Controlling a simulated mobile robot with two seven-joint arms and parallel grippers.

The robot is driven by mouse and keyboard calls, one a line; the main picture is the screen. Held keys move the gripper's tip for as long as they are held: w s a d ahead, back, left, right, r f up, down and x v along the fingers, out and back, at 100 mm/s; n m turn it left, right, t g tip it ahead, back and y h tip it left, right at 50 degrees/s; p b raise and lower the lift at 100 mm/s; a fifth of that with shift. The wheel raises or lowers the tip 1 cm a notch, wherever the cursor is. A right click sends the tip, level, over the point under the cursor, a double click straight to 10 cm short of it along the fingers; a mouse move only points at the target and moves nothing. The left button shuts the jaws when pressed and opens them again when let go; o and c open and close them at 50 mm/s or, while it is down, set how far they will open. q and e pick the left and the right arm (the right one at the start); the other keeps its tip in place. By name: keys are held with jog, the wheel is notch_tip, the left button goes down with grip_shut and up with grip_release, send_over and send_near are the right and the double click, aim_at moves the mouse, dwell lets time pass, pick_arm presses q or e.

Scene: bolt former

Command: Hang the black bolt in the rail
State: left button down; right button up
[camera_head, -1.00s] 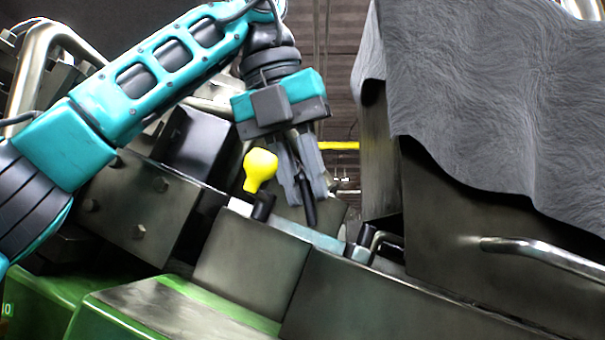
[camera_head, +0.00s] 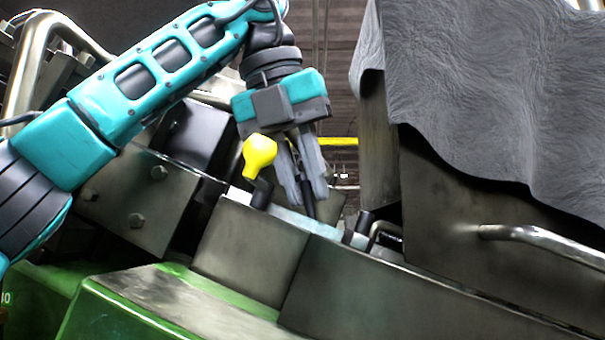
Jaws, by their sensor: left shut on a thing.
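My left gripper (camera_head: 306,205) is in the middle of the head view, pointing down, with its fingers shut on the black bolt (camera_head: 309,208). My right gripper is not in the view.
A yellow knob (camera_head: 259,153) stands close to the left of my fingers. A grey-draped housing (camera_head: 470,95) blocks the right. Green machine parts (camera_head: 110,310) lie at lower left.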

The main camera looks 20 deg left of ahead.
pick_arm(q)
jog(key=shift+d+f, duration=0.1)
jog(key=shift+f, duration=0.25)
dwell(0.7)
jog(key=c, duration=1)
grip_release()
jog(key=shift+s+d, duration=0.1)
jog(key=shift+d, duration=0.05)
jog(key=shift+o, duration=0.2)
jog(key=shift+f, duration=0.1)
jog(key=shift+c, duration=0.9)
jog(key=shift+o, duration=0.8)
